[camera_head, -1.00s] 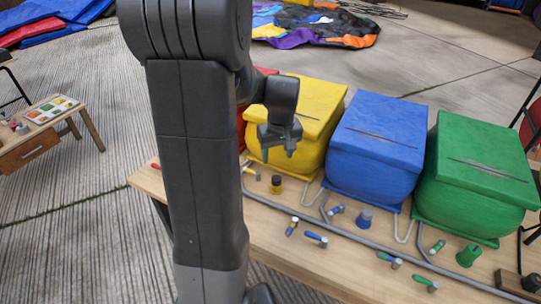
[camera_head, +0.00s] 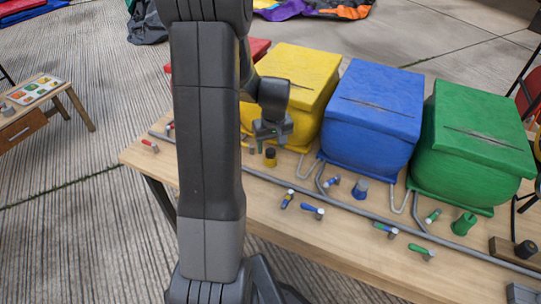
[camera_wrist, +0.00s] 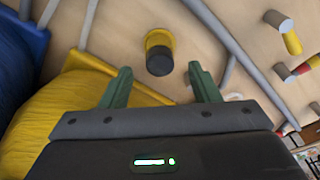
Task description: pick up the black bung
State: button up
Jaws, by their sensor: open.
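A short black bung (camera_head: 270,151) sits on top of a yellow stub (camera_head: 270,162) on the table, in front of the yellow inflatable box. In the wrist view the black bung (camera_wrist: 160,61) shows above the yellow stub's (camera_wrist: 160,38) near end, just beyond the gap between my fingers. My gripper (camera_head: 273,141) is open and empty, pointing down, just above and behind the bung; its two green fingers (camera_wrist: 163,88) also show in the wrist view. Another black knob (camera_head: 526,249) stands on a wooden block at the far right.
Yellow (camera_head: 295,80), blue (camera_head: 372,115) and green (camera_head: 470,140) inflatable boxes line the table's back. A blue cone (camera_head: 361,190), a green stub (camera_head: 464,224) and several small coloured-and-grey cylinders stand or lie near a grey pipe (camera_head: 340,205). The table's front strip is mostly clear.

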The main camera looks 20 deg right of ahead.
aim_at(271, 155)
jog(key=f, duration=0.2)
jog(key=shift+w+f, duration=0.2)
jog(key=shift+f, duration=0.15)
jog(key=c, duration=1.1)
jog(key=shift+r, duration=0.1)
